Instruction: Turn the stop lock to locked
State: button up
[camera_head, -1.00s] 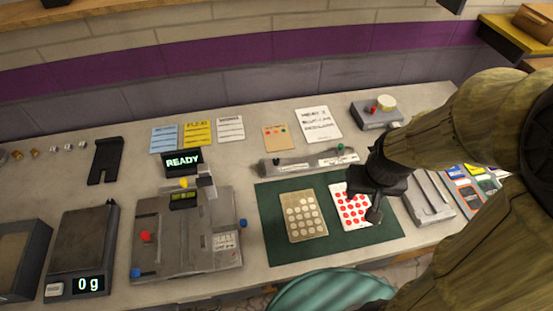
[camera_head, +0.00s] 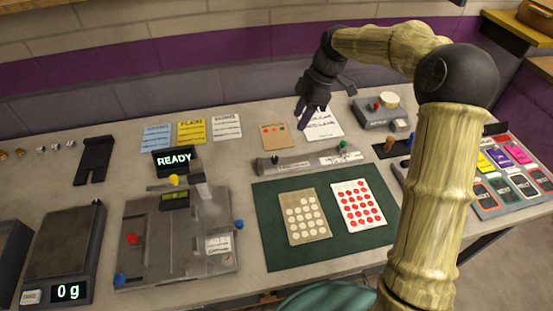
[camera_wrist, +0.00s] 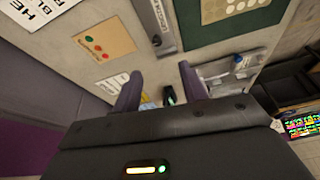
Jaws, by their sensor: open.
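A grey slot track (camera_head: 315,161) lies behind the green mat. It has a small black knob (camera_head: 275,159) near its left end and a green knob (camera_head: 343,144) near its right end. Part of the track (camera_wrist: 153,28) and the black knob (camera_wrist: 157,41) also show at the top of the wrist view. I cannot tell which part is the stop lock or how it is set. My gripper (camera_head: 307,118) is open and empty, in the air over the papers behind the track. Its two fingers (camera_wrist: 158,85) show apart in the wrist view.
A green mat (camera_head: 275,250) holds two dotted cards. A grey fixture (camera_head: 190,255) with coloured knobs and a READY display (camera_head: 174,159) stands to the left. A grey box (camera_head: 372,116) with a red switch and cream knob stands at the back right. A scale (camera_head: 62,240) is far left.

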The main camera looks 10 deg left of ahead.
aim_at(275, 158)
jog(key=shift+w+a+r+n+y, duration=0.2)
jog(key=shift+w+n+y, duration=0.1)
jog(key=shift+w+n, duration=0.25)
jog(key=shift+f, duration=0.1)
jog(key=x, duration=1.7)
jog(key=shift+s+d+f+p, duration=0.1)
jog(key=shift+s+f+p, duration=0.1)
jog(key=shift+p, duration=0.1)
jog(key=shift+c, duration=0.4)
grip_shut()
jog(key=shift+r, duration=0.1)
